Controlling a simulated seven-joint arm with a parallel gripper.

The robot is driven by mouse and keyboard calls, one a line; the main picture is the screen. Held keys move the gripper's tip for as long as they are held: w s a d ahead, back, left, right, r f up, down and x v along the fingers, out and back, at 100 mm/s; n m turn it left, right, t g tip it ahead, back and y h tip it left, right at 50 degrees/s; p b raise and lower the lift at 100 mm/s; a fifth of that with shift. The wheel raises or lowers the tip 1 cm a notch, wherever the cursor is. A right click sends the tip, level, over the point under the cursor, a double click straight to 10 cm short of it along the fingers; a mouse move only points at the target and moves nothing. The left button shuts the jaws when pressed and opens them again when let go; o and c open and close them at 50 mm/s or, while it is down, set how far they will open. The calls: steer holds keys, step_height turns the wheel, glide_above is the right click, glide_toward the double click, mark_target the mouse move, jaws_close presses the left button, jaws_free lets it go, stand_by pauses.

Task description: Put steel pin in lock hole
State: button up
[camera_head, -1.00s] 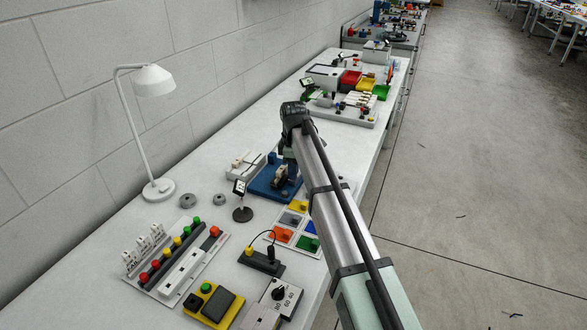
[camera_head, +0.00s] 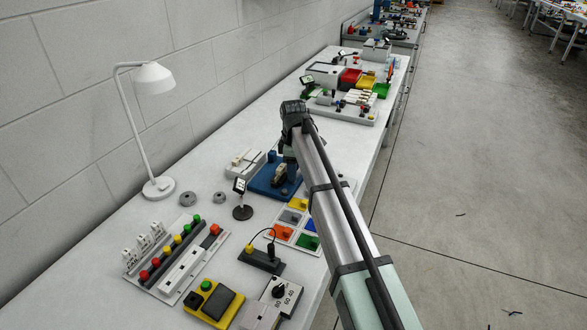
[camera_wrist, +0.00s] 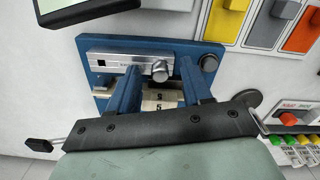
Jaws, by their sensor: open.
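In the wrist view my gripper (camera_wrist: 160,74) is open, its two blue fingers pointing at a fixture on a blue base plate (camera_wrist: 212,47). A short round steel piece, which looks like the steel pin (camera_wrist: 160,71), shows between the fingertips. I cannot tell whether the fingers touch it. Behind it runs a steel bar (camera_wrist: 118,62) with a small dark opening (camera_wrist: 100,63) at its left; I cannot tell whether this is the lock hole. A dark round part (camera_wrist: 208,62) sits at the plate's right. In the head view the blue plate (camera_head: 264,184) is partly hidden by my arm.
A small black stand with a tilted screen (camera_head: 241,193) is close to the plate. Coloured tiles (camera_head: 281,232) lie in front of it, and a white device (camera_head: 244,162) stands at its left. A white lamp (camera_head: 155,80) rises near the wall. Bench space beyond the plate is clear.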

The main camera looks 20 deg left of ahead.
step_height(320, 180, up, 14)
stand_by(0.8)
steer(key=shift+f, duration=0.15)
